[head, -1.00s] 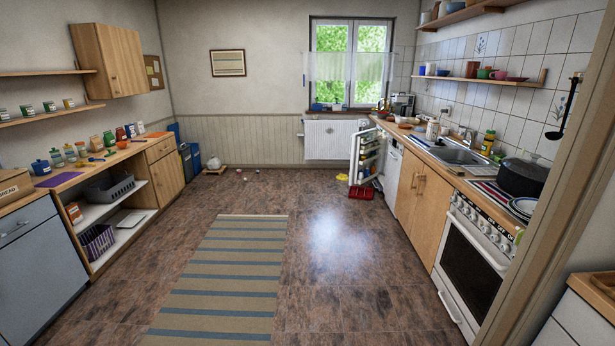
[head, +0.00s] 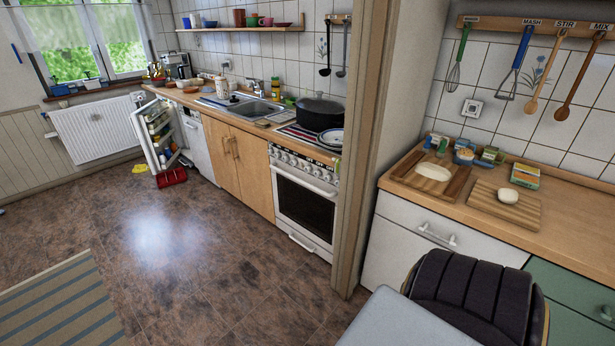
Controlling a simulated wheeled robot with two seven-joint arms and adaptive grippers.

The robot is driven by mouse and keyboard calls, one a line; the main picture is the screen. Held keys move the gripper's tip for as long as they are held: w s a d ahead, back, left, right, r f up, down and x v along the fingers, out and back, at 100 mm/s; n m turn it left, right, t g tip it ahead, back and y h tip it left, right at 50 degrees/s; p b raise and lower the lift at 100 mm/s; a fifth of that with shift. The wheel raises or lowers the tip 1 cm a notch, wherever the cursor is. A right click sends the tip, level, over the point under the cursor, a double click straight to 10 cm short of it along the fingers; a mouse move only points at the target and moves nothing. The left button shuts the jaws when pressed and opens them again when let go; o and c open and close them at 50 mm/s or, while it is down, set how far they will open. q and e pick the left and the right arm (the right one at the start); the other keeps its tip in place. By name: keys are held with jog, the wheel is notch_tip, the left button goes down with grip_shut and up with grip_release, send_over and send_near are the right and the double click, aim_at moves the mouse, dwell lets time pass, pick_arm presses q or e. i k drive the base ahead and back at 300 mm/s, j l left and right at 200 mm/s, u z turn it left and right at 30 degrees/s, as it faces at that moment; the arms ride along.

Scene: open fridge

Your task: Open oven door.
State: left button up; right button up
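The oven (head: 301,205) stands in the counter row at the middle of the head view, just left of the wooden door post. Its white-framed door with a dark glass window is shut. A white handle (head: 303,181) runs along the top of the door, below a row of knobs. A second white handle (head: 301,243) sits on the drawer below. Neither of my grippers is in view. A dark ribbed and grey part, likely mine, fills the bottom right.
A wooden post (head: 361,190) stands right of the oven. A pot (head: 319,114) sits on the stove. The brown floor before the oven is clear.

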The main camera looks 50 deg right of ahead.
aim_at(309, 202)
jog(key=i+j+z, duration=0.15)
jog(key=i+z, duration=0.15)
jog(key=z, duration=0.15)
jog(key=i+j+z, duration=0.55)
jog(key=z, duration=0.3)
jog(key=i+j+z, duration=0.15)
jog(key=j+z, duration=0.25)
jog(key=i+j+z, duration=0.15)
jog(key=j+z, duration=0.2)
jog(key=j, duration=0.3)
jog(key=j+z, duration=0.35)
jog(key=j, duration=0.3)
jog(key=i, duration=0.05)
